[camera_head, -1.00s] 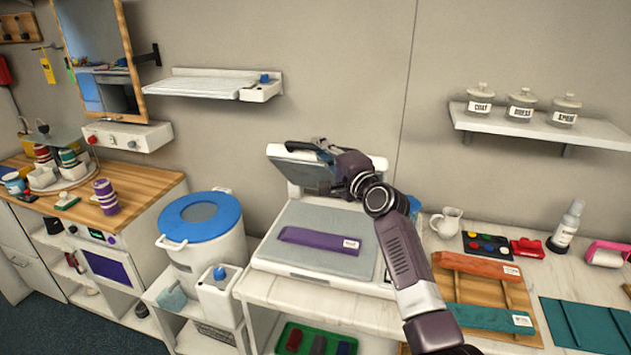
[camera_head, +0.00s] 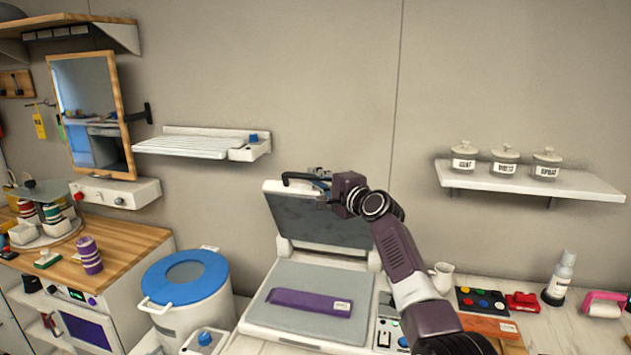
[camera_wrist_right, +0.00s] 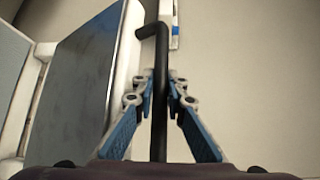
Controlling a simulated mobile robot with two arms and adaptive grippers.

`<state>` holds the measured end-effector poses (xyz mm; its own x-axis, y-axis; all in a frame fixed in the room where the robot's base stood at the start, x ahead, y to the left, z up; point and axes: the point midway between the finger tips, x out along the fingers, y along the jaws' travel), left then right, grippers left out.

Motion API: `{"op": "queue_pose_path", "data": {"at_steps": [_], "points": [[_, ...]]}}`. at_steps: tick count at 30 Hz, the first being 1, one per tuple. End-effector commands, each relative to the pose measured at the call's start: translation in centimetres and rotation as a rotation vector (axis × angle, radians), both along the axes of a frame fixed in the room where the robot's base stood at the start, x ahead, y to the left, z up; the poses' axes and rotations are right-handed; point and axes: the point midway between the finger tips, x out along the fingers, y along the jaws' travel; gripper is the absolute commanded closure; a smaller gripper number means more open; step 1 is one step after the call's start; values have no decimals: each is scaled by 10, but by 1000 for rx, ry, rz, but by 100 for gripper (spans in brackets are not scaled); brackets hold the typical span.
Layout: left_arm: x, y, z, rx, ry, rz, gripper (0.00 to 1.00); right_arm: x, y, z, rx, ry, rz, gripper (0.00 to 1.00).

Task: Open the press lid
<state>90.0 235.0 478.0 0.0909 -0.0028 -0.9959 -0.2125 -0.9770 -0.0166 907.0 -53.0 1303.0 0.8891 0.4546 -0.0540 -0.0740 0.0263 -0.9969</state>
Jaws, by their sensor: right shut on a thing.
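The press stands on the counter with its lid (camera_head: 325,219) raised, close to upright and leaning back a little. A purple folded cloth with a white label (camera_head: 310,302) lies on the grey lower plate (camera_head: 350,283). My right gripper (camera_head: 322,184) is at the top edge of the lid, at the black handle (camera_head: 298,177). In the right wrist view its blue-padded fingers are shut on the black handle bar (camera_wrist_right: 160,95), with the lid's plate (camera_wrist_right: 75,90) to the left. My left gripper is not in view.
A white bin with a blue lid (camera_head: 186,277) stands left of the press. A wall shelf with several jars (camera_head: 530,183) is at the right, and a slatted rack (camera_head: 195,143) hangs at the left. The wall behind the lid is bare.

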Motion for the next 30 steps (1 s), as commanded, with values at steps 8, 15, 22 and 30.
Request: {"op": "queue_pose_path", "data": {"at_steps": [8, 15, 22, 30], "points": [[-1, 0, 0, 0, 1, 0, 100, 0, 0, 0, 0, 1, 1, 100], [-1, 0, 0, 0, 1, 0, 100, 0, 0, 0, -1, 0, 1, 71], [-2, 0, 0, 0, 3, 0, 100, 0, 0, 0, 0, 1, 0, 71], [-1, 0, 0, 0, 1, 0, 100, -8, -5, 0, 0, -2, 2, 71]]}}
